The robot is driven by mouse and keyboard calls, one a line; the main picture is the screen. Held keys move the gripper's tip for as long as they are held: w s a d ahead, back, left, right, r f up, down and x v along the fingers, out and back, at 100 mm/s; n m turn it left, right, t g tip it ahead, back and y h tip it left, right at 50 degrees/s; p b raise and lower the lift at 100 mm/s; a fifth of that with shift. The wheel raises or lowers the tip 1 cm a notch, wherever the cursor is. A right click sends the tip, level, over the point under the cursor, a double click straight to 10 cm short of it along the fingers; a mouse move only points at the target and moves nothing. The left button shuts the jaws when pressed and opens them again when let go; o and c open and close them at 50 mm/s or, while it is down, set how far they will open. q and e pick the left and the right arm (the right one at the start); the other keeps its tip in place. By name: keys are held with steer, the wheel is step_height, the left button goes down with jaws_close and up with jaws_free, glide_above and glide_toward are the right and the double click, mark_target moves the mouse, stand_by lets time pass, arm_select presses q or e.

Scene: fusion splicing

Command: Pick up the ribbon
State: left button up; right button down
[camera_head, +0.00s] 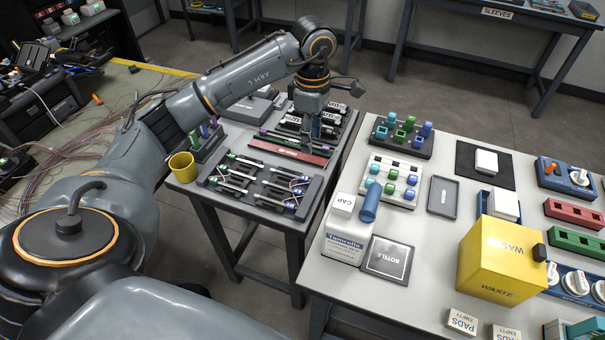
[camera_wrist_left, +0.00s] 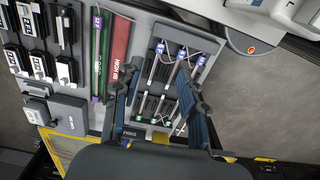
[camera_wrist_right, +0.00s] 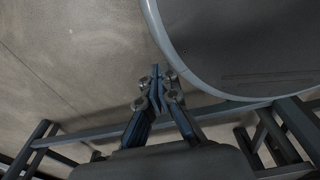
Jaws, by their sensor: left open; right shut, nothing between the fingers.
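No single ribbon can be told apart for sure. A dark tray (camera_head: 252,190) on the small table holds several slim rods with white, purple-marked and green-marked ends, and thin pale strands. The tray also shows in the left wrist view (camera_wrist_left: 151,58), with its rods between and beyond my fingers. My left gripper (camera_wrist_left: 161,82) is open and empty above the tray area; in the head view its fingers (camera_head: 313,128) hang near the long red bar and are partly hidden. My right gripper (camera_wrist_right: 157,76) is shut and empty over the floor and is not seen in the head view.
A red bar (camera_head: 289,151) and a purple-green bar lie behind the tray, with black cases farther back. A yellow cup (camera_head: 183,167) stands at the table's left corner. The white table at right holds a yellow waste box (camera_head: 500,260), a bottle and colored blocks. A floor gap separates the tables.

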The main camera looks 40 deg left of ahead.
arm_select(q)
glide_above(306, 178)
steer(key=f, duration=0.4)
steer(key=f+p, duration=0.1)
steer(key=f, duration=0.2)
steer(key=shift+d, duration=0.4)
steer(key=shift+f, duration=0.35)
steer(key=shift+s+f, duration=0.1)
steer(key=shift+f, duration=0.4)
steer(key=f, duration=0.1)
steer(key=f+p, duration=0.1)
steer(key=f, duration=0.1)
steer(key=shift+a+f, duration=0.3)
steer(key=shift+f, duration=0.45)
arm_select(e)
steer(key=shift+s+r, duration=0.35)
steer(key=shift+r, duration=0.25)
steer(key=shift+s+r, duration=0.3)
steer(key=shift+r, duration=0.3)
arm_select(q)
steer(key=shift+c, duration=0.4)
jaws_close()
